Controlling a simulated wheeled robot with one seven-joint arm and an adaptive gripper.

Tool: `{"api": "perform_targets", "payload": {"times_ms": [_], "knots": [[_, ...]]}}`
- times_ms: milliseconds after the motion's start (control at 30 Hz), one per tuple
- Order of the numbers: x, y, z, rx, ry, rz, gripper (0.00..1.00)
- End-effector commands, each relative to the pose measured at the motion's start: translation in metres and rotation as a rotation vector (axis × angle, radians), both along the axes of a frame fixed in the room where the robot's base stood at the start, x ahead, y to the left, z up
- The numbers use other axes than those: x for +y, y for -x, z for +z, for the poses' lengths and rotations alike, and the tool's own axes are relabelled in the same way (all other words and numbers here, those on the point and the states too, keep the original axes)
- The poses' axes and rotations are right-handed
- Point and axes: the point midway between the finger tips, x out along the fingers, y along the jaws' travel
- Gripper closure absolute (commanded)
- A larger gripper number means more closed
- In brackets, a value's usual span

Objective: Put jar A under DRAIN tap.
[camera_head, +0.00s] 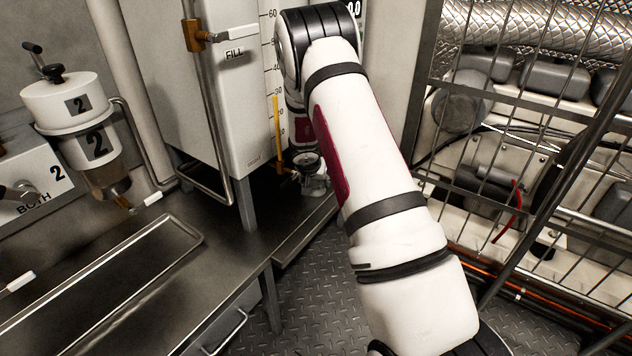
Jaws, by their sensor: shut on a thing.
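My gripper (308,166) is low beside the white tank, at the end of my arm and partly hidden by it. It is shut on a small grey, glassy-looking thing (318,184), which I take to be jar A; its label cannot be read. This thing is in the dark space at the foot of the tank, right of the tank's front leg. A small brass-coloured fitting (282,169) shows just left of my gripper, below the yellow gauge strip. I cannot read a DRAIN label, and whether the jar is under the tap cannot be told.
The white tank (235,120) has a FILL label, a brass tap (195,36) and a bent metal pipe. A dispenser marked 2 (95,140) stands left above a steel counter (60,245). A wire cage (520,130) closes the right side. Bare tread-plate floor (310,300) lies below.

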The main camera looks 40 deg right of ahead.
Motion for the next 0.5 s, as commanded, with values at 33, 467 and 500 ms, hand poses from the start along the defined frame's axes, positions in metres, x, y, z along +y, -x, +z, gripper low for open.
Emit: {"api": "perform_targets", "payload": {"times_ms": [33,467,500], "knots": [[-0.0001,0.0001,-0.0006,0.000,0.000,0.000,0.78],[-0.0001,0.0002,-0.0031,0.000,0.000,0.000,0.30],[-0.0002,0.0002,-0.0030,0.000,0.000,0.000,0.30]]}}
